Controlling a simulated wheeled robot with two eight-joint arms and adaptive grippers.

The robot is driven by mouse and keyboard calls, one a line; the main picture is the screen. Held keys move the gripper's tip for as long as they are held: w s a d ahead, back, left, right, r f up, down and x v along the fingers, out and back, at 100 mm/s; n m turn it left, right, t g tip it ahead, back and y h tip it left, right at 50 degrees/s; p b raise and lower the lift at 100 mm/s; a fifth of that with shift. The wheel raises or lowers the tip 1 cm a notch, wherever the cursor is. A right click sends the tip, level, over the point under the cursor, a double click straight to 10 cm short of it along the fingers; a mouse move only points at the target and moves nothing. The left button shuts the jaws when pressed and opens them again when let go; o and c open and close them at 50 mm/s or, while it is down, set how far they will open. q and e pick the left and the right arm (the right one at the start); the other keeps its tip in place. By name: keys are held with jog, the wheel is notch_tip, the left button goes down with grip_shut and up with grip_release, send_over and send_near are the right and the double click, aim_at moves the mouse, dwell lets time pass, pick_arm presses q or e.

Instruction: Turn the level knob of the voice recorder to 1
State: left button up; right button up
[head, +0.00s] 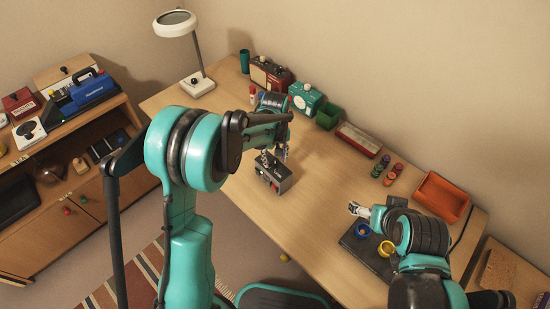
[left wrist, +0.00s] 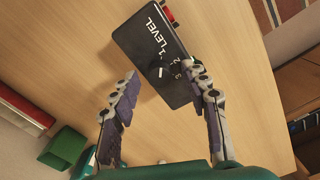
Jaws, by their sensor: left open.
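The voice recorder (head: 281,187) is a dark box on the desk, below my left gripper in the head view. In the left wrist view its black face (left wrist: 140,40) carries the word LEVEL and the numbers 1, 2 and 3. The dark level knob (left wrist: 160,73) has a short white mark; I cannot tell surely which number it points to. My left gripper (head: 274,154) is open, its fingers (left wrist: 163,78) on either side of the knob in the wrist view, the right one overlapping the face's edge. My right gripper (head: 356,209) is over the desk at right, its opening unclear.
A white lamp (head: 176,24), a red device (head: 268,75), a teal device (head: 305,99) and a green bin (head: 328,116) line the back. An orange tray (head: 442,197), several small jars (head: 388,173) and a dark mat (head: 362,252) are at right. The desk right of the recorder is clear.

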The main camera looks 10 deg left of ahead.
aim_at(274, 162)
pick_arm(q)
notch_tip(274, 162, up, 12)
dwell(0.4)
dwell(0.4)
jog(key=s+a+r+m+t, duration=0.35)
jog(key=s+r, duration=0.25)
jog(key=s, duration=0.5)
jog(key=s+a+f+m+t, duration=0.2)
jog(key=s+f+t, duration=0.1)
jog(key=s, duration=0.7)
jog(key=shift+s+a+m+t, duration=0.2)
jog(key=shift+a+m+t, duration=0.15)
jog(key=shift+a, duration=0.05)
